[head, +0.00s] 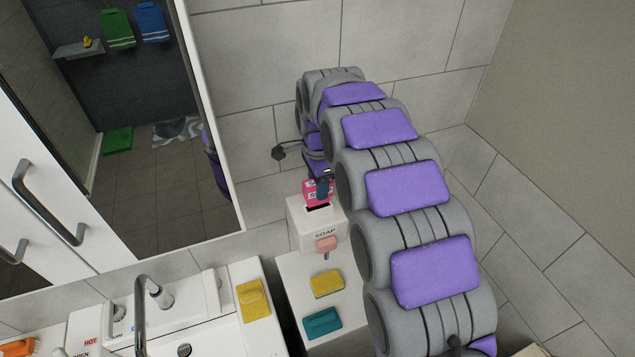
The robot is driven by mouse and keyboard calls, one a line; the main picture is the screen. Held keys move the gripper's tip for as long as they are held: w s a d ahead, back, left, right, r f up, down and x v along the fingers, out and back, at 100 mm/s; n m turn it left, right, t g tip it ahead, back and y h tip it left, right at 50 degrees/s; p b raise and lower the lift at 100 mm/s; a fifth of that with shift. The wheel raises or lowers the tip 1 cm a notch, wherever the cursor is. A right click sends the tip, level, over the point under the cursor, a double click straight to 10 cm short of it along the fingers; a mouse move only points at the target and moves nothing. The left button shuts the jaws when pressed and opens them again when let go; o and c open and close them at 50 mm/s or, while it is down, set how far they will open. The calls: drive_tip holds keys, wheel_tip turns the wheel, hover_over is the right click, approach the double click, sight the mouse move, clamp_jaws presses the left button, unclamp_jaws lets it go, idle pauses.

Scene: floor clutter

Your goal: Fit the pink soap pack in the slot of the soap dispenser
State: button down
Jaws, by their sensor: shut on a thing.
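The pink soap pack (313,196) is held upright at the top of the white soap dispenser (300,231), which is marked SOAP. My gripper (322,186) is shut on the pack from above, and a dark finger covers part of its face. The pack's lower edge is at the dark slot (318,209) in the dispenser's top. I cannot tell whether it is just above the slot or slightly inside. A pink piece (327,243) sits at the dispenser's front, below the label.
A white ledge (293,277) below the dispenser holds a yellow sponge (327,283) and a teal sponge (322,322). A sink with a tap (141,310) and another yellow sponge (253,300) is at left. The tiled wall stands close behind; a mirror (160,190) is at left.

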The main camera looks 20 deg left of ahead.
drive_tip(key=shift+f+b, duration=0.3)
drive_tip(key=shift+f, duration=1.7)
drive_tip(key=c, duration=0.6)
unclamp_jaws()
drive_tip(key=shift+o, duration=0.2)
wheel_tip(320, 180, up, 17)
drive_tip(key=p, duration=0.1)
drive_tip(key=shift+w+r, duration=0.1)
idle(0.4)
